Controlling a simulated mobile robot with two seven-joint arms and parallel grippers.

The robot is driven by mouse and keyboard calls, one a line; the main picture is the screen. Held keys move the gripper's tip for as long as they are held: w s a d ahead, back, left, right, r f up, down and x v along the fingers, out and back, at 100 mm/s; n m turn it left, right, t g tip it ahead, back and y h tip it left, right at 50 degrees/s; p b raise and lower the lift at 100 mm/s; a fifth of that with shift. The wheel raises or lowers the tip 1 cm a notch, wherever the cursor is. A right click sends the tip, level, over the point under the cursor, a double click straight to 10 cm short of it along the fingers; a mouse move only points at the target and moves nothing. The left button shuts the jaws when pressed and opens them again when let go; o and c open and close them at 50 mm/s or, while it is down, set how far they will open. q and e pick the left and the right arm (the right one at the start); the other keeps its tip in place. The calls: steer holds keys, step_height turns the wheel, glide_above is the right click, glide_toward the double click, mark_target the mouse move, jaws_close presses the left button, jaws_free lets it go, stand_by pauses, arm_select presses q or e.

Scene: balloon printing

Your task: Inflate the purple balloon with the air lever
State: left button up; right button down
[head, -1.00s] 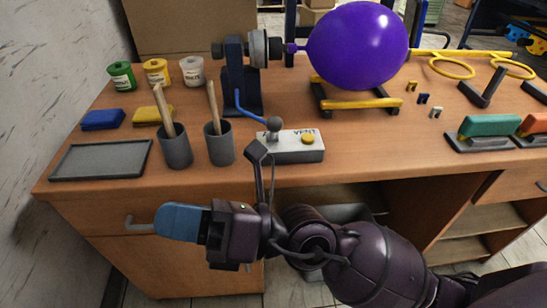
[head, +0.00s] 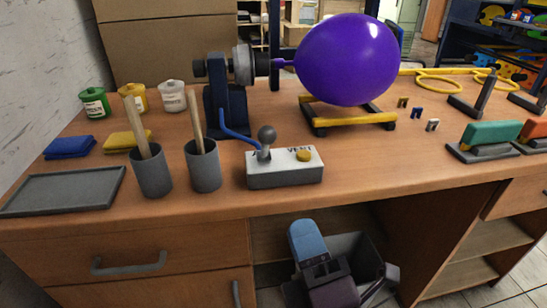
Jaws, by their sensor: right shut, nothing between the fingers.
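The purple balloon (head: 348,60) is large and round, its neck at the nozzle (head: 240,66) of the dark blue inflator stand (head: 226,110). It sits just above a yellow-railed cradle (head: 345,118). A yellow button (head: 303,156) is beside the word VENT. My right gripper (head: 304,230) has blue fingers, shut and empty. It is low in front of the table, below its edge and apart from the lever. My left gripper is out of view.
Two grey cups (head: 203,166) with wooden sticks stand left of the box, near a grey tray (head: 65,190). Paint jars (head: 172,96) and coloured pads (head: 70,147) are behind. A grey bin (head: 365,252) is under the table.

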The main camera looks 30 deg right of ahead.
steer(key=p, duration=0.2)
glide_toward(270, 142)
steer(key=p+x, duration=0.2)
steer(key=x, duration=0.4)
steer(key=shift+w, duration=0.25)
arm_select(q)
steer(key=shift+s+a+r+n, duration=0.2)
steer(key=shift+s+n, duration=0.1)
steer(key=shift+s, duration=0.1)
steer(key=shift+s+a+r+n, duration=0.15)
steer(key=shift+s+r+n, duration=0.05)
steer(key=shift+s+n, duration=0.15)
arm_select(e)
steer(key=shift+w+d+r, duration=0.1)
steer(key=shift+w+r, duration=0.05)
steer(key=shift+w, duration=0.4)
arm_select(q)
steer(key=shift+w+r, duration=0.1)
